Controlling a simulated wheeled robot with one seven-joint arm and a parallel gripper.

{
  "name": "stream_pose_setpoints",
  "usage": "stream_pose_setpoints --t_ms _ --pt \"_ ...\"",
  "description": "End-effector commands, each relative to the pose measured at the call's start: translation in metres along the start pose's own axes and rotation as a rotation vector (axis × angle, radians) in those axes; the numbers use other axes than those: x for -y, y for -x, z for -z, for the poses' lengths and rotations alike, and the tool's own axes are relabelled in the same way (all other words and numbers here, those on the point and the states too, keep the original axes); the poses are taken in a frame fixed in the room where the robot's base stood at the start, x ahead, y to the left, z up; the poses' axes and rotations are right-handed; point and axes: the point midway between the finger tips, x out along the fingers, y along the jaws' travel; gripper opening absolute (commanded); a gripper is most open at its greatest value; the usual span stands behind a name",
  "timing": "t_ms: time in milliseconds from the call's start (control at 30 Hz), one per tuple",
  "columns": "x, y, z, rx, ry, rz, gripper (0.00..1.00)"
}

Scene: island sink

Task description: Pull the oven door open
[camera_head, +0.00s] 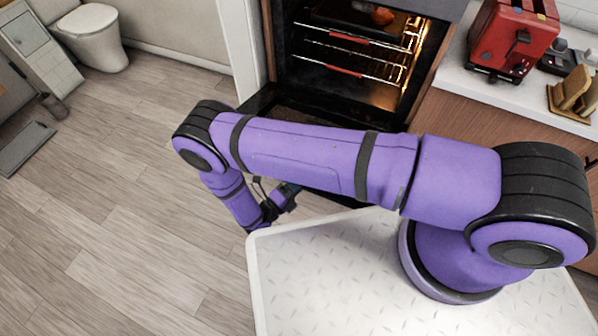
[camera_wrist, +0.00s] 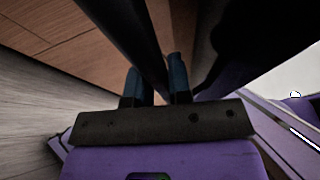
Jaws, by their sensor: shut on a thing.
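The oven (camera_head: 345,60) stands at the top centre of the head view, its lit inside and racks in plain sight. Its dark door (camera_head: 258,104) is swung down and open, its inner side showing left of my arm; my arm hides much of it. My gripper (camera_head: 285,196) is low at the door's outer end, partly hidden by my arm. In the wrist view the two fingers of my gripper (camera_wrist: 155,82) stand on either side of a dark bar, the door handle (camera_wrist: 128,32), and are shut on it.
A red toaster (camera_head: 511,38) and a wooden rack (camera_head: 573,95) stand on the counter at right. A food item (camera_head: 383,16) lies on the oven's upper rack. The wooden floor (camera_head: 130,200) at left is clear, with a toilet (camera_head: 92,35) far back.

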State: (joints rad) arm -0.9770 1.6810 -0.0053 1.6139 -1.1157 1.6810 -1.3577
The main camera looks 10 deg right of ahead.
Motion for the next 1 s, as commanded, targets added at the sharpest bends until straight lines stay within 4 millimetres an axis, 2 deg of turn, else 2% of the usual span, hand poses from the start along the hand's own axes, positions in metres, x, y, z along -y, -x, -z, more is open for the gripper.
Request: stream_pose_setpoints --t_ms 200,633,667,767,1000 --pt "-0.014 0.005 0.001 0.001 -0.001 0.0 0.0" --pt "-0.016 0.006 0.001 0.002 -0.001 0.0 0.0" --pt "-0.016 0.006 0.001 0.002 -0.002 -0.001 0.21" --pt "-0.016 0.006 0.001 0.002 -0.002 -0.001 0.44" --pt "-0.016 0.005 0.001 0.001 -0.001 0.0 0.44"
